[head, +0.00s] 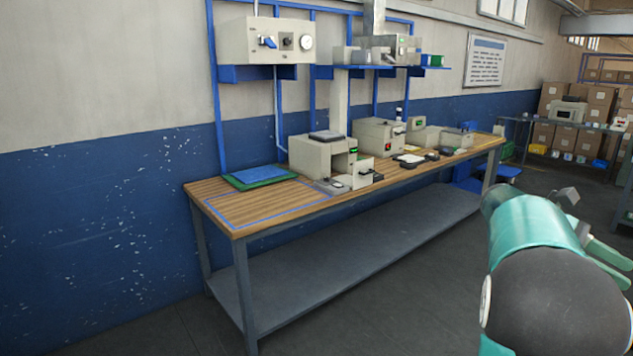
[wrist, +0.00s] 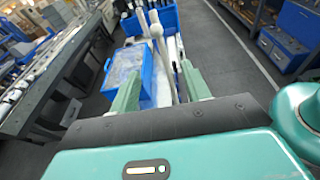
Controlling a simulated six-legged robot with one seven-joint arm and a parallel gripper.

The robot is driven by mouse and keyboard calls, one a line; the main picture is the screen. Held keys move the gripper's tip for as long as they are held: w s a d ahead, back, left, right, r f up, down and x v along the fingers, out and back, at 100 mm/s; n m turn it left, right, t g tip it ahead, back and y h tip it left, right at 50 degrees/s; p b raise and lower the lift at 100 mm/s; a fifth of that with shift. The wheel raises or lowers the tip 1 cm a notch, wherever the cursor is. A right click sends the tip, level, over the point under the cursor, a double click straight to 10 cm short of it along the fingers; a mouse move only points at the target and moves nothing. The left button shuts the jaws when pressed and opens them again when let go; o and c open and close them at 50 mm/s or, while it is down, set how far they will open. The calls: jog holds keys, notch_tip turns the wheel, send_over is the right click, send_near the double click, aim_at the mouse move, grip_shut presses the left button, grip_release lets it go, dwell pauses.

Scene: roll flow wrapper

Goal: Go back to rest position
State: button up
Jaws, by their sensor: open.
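My gripper (wrist: 160,84) is open in the wrist view, with its two green fingers apart. No object is clearly held between them. A pale rod with a rounded end (wrist: 156,32) shows in the gap between the fingers; how far beyond them it stands I cannot tell. In the head view my teal arm reaches in at the lower right, in front of the floor and clear of the workbench (head: 330,253).
The wooden bench carries a blue-and-green mat (head: 260,177) and several beige machines (head: 325,156). A wall shelf with equipment hangs above. Blue bins (wrist: 150,20) stand beyond my fingers. Open floor (wrist: 240,72) lies to their right. Cardboard boxes (head: 600,100) stand at the back right.

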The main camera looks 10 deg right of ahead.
jog(key=a+f+m+t+y, duration=0.2)
jog(key=a+f+t, duration=0.2)
jog(key=a, duration=1)
jog(key=s+a+f+m+t+y, duration=0.1)
jog(key=a+f+t+y, duration=0.2)
jog(key=a, duration=1.1)
jog(key=a+f+m+t+y, duration=0.2)
jog(key=a+f+t, duration=0.4)
jog(key=a+t, duration=0.6)
jog(key=shift+s+a+f+m+y, duration=0.15)
jog(key=shift+s+a+m+y, duration=0.2)
jog(key=shift+a, duration=0.75)
jog(key=shift+c, duration=1.2)
jog(key=shift+d, duration=0.1)
